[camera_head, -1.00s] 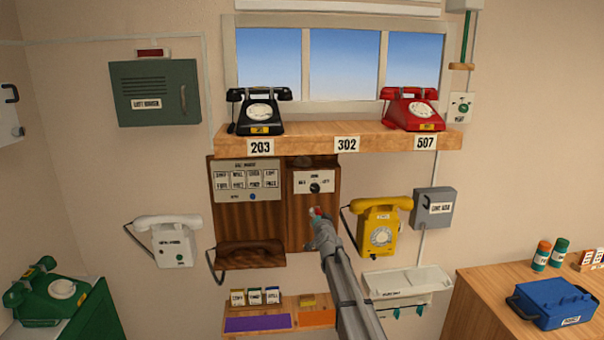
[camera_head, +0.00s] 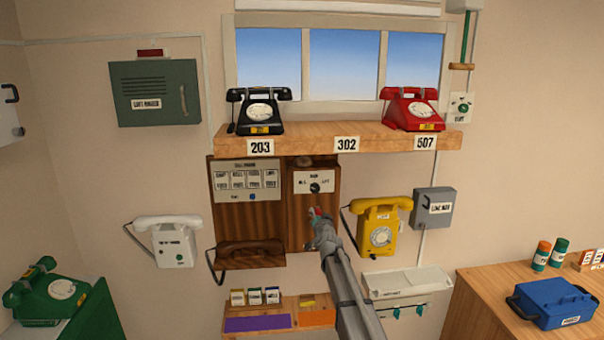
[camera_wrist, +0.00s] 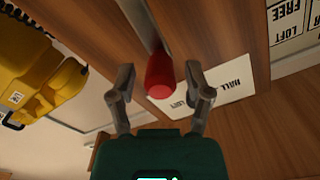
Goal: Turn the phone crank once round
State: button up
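The crank's red knob (camera_wrist: 160,77) sits at the end of a grey metal arm (camera_wrist: 152,25) in the wrist view. My gripper (camera_wrist: 160,82) is open, with one finger on each side of the red knob. A gap shows between the knob and each finger. In the head view, my gripper (camera_head: 318,226) is in front of the lower part of the wooden panel (camera_head: 300,215). A small bit of red (camera_head: 316,211) shows at its tip. Most of the crank is hidden there.
A two-way switch plate (camera_head: 315,182) is above my gripper. The yellow phone (camera_head: 380,228) hangs close on the right, and a brown handset (camera_head: 250,254) on the left. The wooden shelf (camera_head: 400,139) with the black phone (camera_head: 261,108) and red phone (camera_head: 411,108) is above.

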jog(key=shift+s, duration=0.1)
dwell(0.4)
jog(key=s, duration=0.6)
jog(key=shift+s+d, duration=0.4)
dwell(0.4)
dwell(0.4)
jog(key=s+d+f+n+g+y+b, duration=0.15)
jog(key=s+f+n+g, duration=0.25)
jog(key=s+f+g, duration=0.85)
jog(key=s+d+f+g+h, duration=0.1)
jog(key=s+d+f, duration=0.1)
jog(key=s, duration=0.7)
jog(key=s+d+f+g+h, duration=0.1)
jog(key=s+d+f+g, duration=0.1)
jog(key=s, duration=0.7)
jog(key=s+d+f+g+h, duration=0.1)
jog(key=s+d+f, duration=0.3)
jog(key=s, duration=0.5)
jog(key=shift+s+d+n+g+h+b, duration=0.2)
jog(key=shift+d+n+g+h+b, duration=0.15)
jog(key=shift+g, duration=0.3)
jog(key=shift+c, duration=0.2)
